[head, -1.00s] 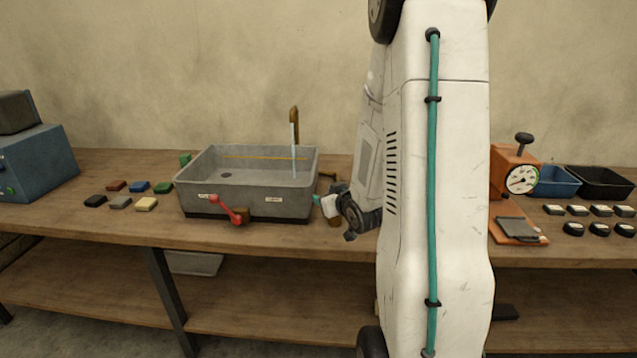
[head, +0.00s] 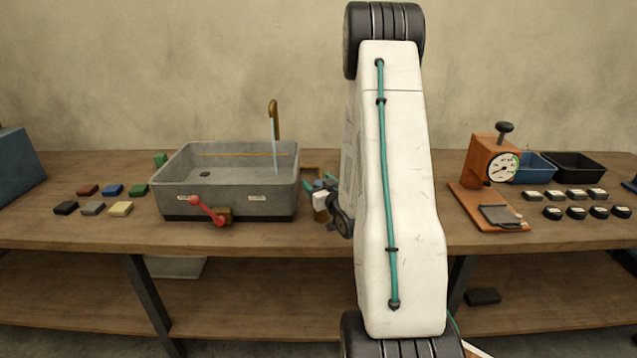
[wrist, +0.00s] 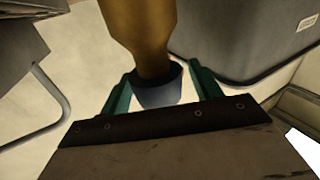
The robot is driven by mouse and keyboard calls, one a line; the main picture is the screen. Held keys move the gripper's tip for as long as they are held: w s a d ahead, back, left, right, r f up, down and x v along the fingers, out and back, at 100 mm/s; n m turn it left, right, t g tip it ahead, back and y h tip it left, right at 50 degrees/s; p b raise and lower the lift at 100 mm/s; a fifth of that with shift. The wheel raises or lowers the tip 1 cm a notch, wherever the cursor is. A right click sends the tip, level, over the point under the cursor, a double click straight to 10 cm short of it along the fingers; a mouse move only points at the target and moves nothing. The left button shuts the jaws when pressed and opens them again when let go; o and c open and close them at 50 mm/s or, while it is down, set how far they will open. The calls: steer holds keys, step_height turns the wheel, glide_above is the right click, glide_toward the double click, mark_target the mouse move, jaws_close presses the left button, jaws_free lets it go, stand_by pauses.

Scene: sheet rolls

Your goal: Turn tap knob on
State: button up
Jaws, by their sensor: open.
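My gripper (head: 319,185) is at the right side of the grey basin (head: 190,205), its teal fingers open. In the wrist view my gripper (wrist: 163,85) has one finger on each side of a brass fitting (wrist: 150,35) with a blue-grey end (wrist: 160,92), which looks like the tap knob. I cannot tell whether the fingers touch it. In the head view the knob is mostly hidden behind my gripper; a brass pipe (head: 312,167) shows just behind. The brass tap spout (head: 273,118) stands at the basin's back right, with a pale blue stream (head: 275,155) below it.
A red lever (head: 207,210) sticks out at the basin's front. Several coloured blocks (head: 112,190) lie left of it. An orange press with a gauge (head: 490,165), blue and black bins (head: 575,167) and several small dark items stand right. The bench between my arm and the press is clear.

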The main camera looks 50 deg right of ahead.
steer(key=shift+w+d, duration=0.2)
steer(key=c, duration=1)
steer(key=shift+o, duration=0.2)
steer(key=shift+w, duration=0.1)
steer(key=shift+m+g+h, duration=0.6)
steer(key=shift+m+h, duration=0.2)
steer(key=shift+h, duration=0.3)
steer(key=shift+s+d+m+g+h, duration=0.2)
steer(key=shift+m+g+h, duration=0.45)
steer(key=shift+h, duration=0.25)
